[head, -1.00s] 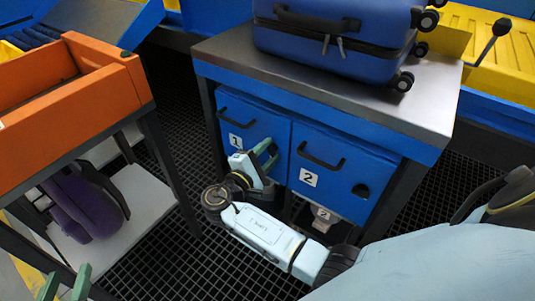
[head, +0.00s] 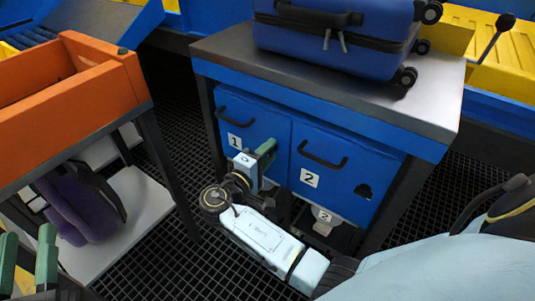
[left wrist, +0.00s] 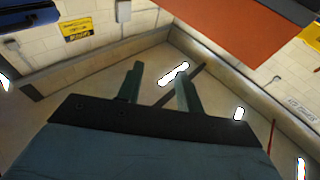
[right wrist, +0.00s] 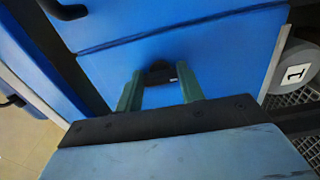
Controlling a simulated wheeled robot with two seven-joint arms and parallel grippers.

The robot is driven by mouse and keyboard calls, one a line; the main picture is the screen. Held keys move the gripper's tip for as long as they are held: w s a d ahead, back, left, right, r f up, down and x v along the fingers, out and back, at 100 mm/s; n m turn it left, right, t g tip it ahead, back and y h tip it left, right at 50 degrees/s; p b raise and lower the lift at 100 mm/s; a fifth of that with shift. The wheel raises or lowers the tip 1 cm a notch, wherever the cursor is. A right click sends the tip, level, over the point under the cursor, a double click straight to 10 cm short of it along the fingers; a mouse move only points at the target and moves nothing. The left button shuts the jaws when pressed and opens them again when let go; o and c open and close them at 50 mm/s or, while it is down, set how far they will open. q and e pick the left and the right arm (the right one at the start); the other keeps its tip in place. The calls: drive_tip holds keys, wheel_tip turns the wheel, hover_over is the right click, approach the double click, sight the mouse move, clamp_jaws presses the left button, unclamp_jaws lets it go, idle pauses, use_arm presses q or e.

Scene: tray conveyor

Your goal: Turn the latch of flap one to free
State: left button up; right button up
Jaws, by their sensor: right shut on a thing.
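Flap one (head: 226,112) is the left blue flap under the metal-topped table, with a dark handle and a "1" label. My right gripper (head: 264,160) is at its lower right part and hides the latch in the head view. In the right wrist view my right gripper (right wrist: 160,82) has its green fingers on either side of the dark latch (right wrist: 160,70) and is shut on it. How far the latch is turned I cannot tell. My left gripper (head: 26,258) is at the lower left of the head view. Its fingers are apart and empty in the left wrist view (left wrist: 160,85).
Flap two (head: 345,150) is right of flap one, with its own dark latch (head: 362,191). A blue suitcase (head: 335,45) stands on the table (head: 430,100). An orange tray (head: 110,85) is on a stand at left, with a purple bag (head: 80,208) below. Dark grating floor lies between.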

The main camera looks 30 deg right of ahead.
drive_tip(key=o, duration=1)
use_arm(q)
wheel_tip(320, 180, down, 11)
drive_tip(key=a+g+y+p, duration=0.2)
drive_tip(key=g, duration=0.5)
drive_tip(key=shift+s+a+r+y+p, duration=0.15)
drive_tip(key=shift+s+r+y+p, duration=0.05)
drive_tip(key=shift+s+y+p, duration=0.2)
use_arm(e)
drive_tip(key=v, duration=1.3)
drive_tip(key=shift+a, duration=0.2)
drive_tip(key=shift+s+f, duration=0.1)
drive_tip(key=shift+s, duration=0.05)
